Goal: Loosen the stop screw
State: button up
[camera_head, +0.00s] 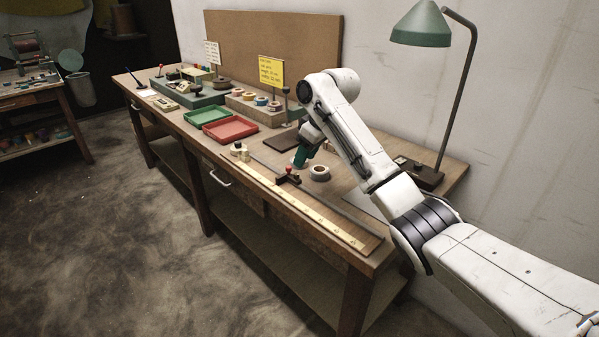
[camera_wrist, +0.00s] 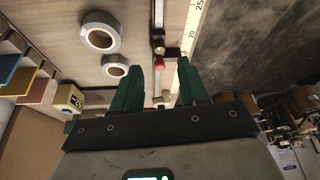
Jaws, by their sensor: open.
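The stop is a small dark block on the rail beside the ruler (camera_head: 300,200), with a red-topped screw (camera_head: 289,169). In the wrist view a red knob (camera_wrist: 162,64), likely this screw, shows between the fingertips, nearer the left one. My gripper (camera_head: 298,163) has green fingers, points down and is beside the stop on its far side. In the wrist view my gripper (camera_wrist: 171,66) is open, with a gap between the fingers and nothing clamped. I cannot tell how far the fingertips are above the knob.
A grey tape roll (camera_head: 320,174) lies right of my gripper. Green (camera_head: 206,115) and red (camera_head: 231,129) trays stand left, near a yellow note (camera_head: 271,71). A green lamp (camera_head: 420,25) stands at the back right. A small cream part (camera_head: 240,149) is at the ruler's left end.

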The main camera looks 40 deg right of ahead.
aim_at(297, 174)
jog(key=x, duration=0.6)
jog(key=shift+w, duration=0.1)
grip_shut()
dwell(0.3)
